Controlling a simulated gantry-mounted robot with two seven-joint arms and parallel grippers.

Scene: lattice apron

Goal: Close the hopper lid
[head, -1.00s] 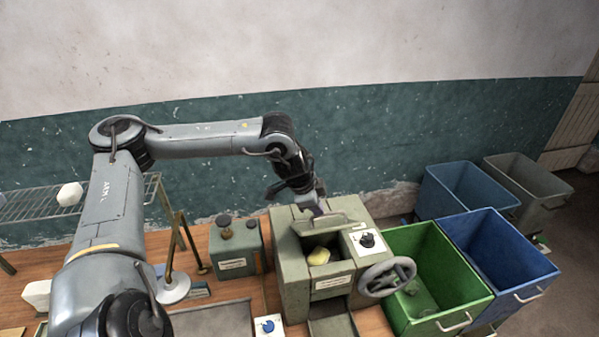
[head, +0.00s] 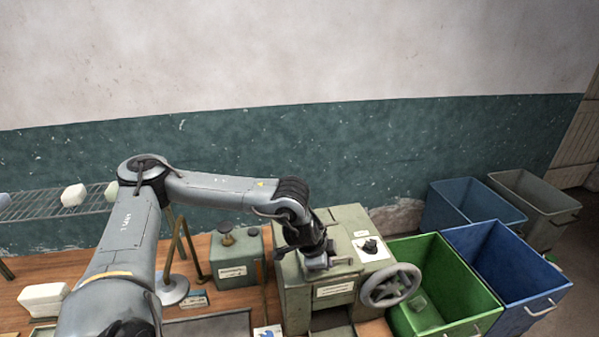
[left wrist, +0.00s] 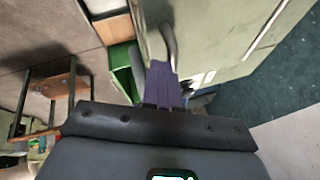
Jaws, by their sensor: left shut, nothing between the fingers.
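The hopper is a worn grey-green box (head: 347,219) on the wooden bench in the head view. Its lid (head: 341,270) lies down over the mouth, flat or nearly so; a small gap cannot be ruled out. My left gripper (head: 318,263) is over the lid, shut and empty, close to its top near the handle. In the left wrist view, the shut fingers (left wrist: 162,84) point at a pale green surface with a curved metal handle (left wrist: 169,38) beside the fingertips. Whether they touch cannot be told. The hopper's inside is hidden. My right gripper is not in view.
A handwheel (head: 391,286) and a dark knob (head: 370,246) sit at the hopper's right. Green (head: 450,251) and blue (head: 512,258) bins stand further right. A small green box (head: 237,267) stands left. A wire rack (head: 45,207) holds white blocks.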

